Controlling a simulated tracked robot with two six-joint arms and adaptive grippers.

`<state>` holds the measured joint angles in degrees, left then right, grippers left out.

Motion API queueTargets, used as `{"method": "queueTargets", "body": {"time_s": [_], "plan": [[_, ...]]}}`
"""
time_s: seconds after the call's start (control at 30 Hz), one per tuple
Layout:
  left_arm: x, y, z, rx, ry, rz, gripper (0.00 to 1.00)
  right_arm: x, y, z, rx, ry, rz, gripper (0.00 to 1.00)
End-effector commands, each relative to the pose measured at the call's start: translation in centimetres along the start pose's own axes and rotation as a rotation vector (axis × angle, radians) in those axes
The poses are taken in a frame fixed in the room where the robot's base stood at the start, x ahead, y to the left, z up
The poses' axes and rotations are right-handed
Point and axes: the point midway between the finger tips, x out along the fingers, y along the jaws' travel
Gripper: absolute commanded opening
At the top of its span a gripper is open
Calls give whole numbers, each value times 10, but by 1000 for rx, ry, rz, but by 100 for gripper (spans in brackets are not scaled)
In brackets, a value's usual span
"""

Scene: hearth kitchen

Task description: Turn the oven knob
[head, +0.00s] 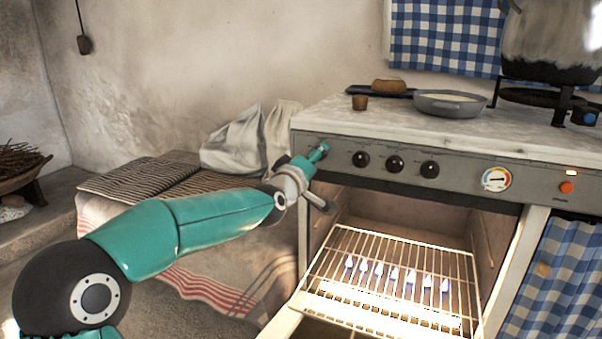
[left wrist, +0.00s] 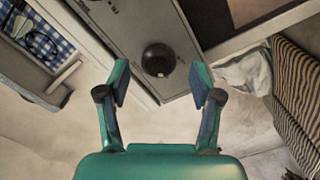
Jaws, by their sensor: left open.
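Three round black knobs, the left one (head: 360,159), the middle one (head: 395,164) and the right one (head: 430,169), sit in a row on the oven's grey front panel (head: 460,175) in the head view. My left gripper (head: 320,178) is at the panel's left end, left of these knobs. In the left wrist view, the open, empty fingers of my left gripper (left wrist: 160,84) point at a black knob (left wrist: 158,60). It appears between the fingertips, apart from both. I cannot tell which knob this is. The gripper hides part of the panel's left end. My right gripper is not in view.
Below the panel the oven is open, with a wire rack (head: 340,265) over small flames. A dial (head: 496,179) and red button (head: 566,187) are farther right. Cloth (head: 235,140) lies left.

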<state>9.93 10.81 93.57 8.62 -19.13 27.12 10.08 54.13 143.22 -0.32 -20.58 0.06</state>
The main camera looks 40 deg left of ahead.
Motion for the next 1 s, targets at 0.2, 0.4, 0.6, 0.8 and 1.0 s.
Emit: {"method": "queueTargets", "body": {"time_s": [0.2,0.4,0.6,0.8,1.0], "plan": [[-44,0,0,0,1,1,65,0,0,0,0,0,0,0],[-80,0,0,1,0,1,65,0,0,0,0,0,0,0],[-96,-1,1,1,-1,0,65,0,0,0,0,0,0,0],[-98,-1,2,1,-2,-1,65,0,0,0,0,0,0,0],[-98,-1,2,1,-1,-1,65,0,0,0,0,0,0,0]]}}
